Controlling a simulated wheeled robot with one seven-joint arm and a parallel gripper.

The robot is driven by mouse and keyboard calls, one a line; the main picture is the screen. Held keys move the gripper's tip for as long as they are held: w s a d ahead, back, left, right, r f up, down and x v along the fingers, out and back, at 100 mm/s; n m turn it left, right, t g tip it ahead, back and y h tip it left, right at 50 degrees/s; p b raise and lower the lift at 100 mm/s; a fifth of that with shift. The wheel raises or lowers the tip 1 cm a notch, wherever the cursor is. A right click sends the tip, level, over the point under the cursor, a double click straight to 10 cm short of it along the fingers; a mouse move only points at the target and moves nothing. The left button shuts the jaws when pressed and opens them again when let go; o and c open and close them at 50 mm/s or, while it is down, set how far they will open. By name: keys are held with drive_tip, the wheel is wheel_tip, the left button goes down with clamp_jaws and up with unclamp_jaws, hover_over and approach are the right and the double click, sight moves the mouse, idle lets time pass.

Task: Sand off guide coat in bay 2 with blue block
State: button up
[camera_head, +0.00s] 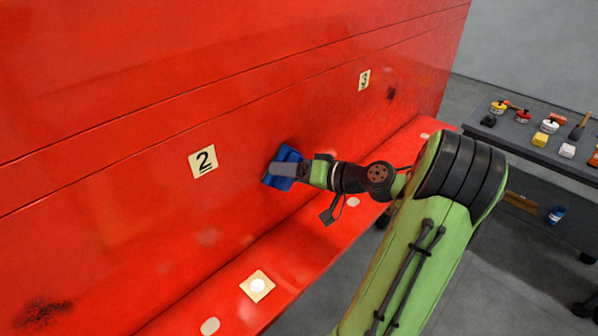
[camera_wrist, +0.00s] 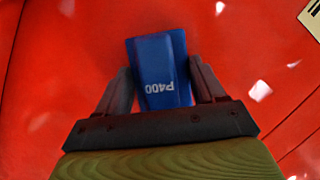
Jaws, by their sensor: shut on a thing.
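My gripper (camera_head: 284,170) is shut on a blue block (camera_head: 289,153) and holds it at the red train side, right of the number 2 plate (camera_head: 203,161). In the wrist view the blue block (camera_wrist: 155,58) is marked P400 and sits between the two fingers of my gripper (camera_wrist: 162,82). The block appears against or very close to the red panel (camera_head: 120,190); exact contact cannot be told. A faint dark smudge (camera_head: 301,142) shows beside the block, partly hidden by it and the gripper.
Other dark patches lie near the number 3 plate (camera_head: 363,79) and at lower left (camera_head: 42,312). A red ledge (camera_head: 310,240) with a square pale plate (camera_head: 257,286) runs below. A grey table (camera_head: 515,133) with blocks and cans stands at right.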

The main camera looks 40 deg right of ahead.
drive_tip(key=shift+a, duration=0.25)
drive_tip(key=shift+s+d+b, duration=0.1)
drive_tip(key=shift+s+b, duration=0.25)
drive_tip(key=shift+s, duration=2.55)
drive_tip(key=s, duration=0.3)
drive_tip(key=shift+d, duration=0.1)
